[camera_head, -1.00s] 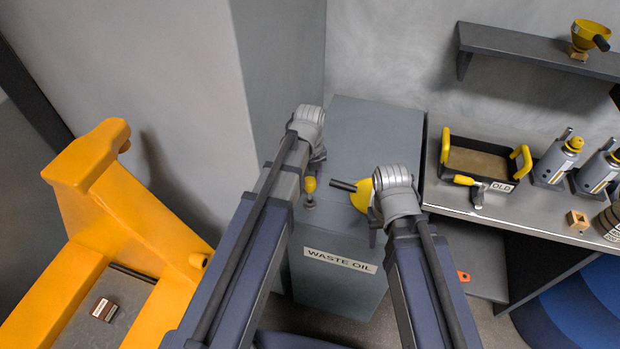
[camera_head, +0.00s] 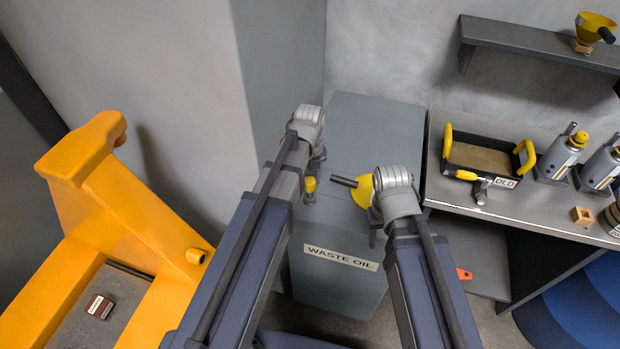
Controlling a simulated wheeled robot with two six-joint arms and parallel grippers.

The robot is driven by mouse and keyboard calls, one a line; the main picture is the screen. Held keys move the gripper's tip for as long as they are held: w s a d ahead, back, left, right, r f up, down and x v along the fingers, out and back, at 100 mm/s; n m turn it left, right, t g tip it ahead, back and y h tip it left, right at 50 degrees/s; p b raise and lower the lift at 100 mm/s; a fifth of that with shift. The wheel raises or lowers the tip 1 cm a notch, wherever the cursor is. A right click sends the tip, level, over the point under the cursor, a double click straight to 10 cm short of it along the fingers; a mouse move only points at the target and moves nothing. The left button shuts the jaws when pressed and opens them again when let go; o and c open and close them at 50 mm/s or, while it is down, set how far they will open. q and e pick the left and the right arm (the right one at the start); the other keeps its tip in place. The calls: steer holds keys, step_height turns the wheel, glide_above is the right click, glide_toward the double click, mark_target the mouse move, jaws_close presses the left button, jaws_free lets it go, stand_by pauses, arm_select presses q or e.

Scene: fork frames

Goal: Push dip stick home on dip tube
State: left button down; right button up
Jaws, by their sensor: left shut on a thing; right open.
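The waste oil tank (camera_head: 372,115) stands below both arms. A yellow funnel (camera_head: 361,193) with a dark handle lies partly behind my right wrist. A bench (camera_head: 470,205) at right carries a black tray (camera_head: 455,150) and bottle jacks (camera_head: 560,157). A yellow pallet truck (camera_head: 130,215) stands at left.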

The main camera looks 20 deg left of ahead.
arm_select(q)
steer(key=shift+f+b, duration=1.45)
steer(key=shift+f, duration=0.15)
steer(key=shift+c, duration=1.7)
jaws_free()
step_height(320, 180, up, 8)
steer(key=p, duration=0.8)
steer(key=shift+f, duration=0.1)
steer(key=shift+s+d, duration=0.1)
steer(key=s+d+n, duration=0.5)
steer(key=s+n, duration=0.2)
steer(key=n, duration=0.5)
steer(key=s+d+n+y, duration=0.1)
steer(key=s+d+n, duration=0.4)
steer(key=n, duration=0.8)
steer(key=shift+s+d+f+b, duration=0.2)
steer(key=shift+s+b, duration=0.2)
steer(key=shift+s, duration=0.65)
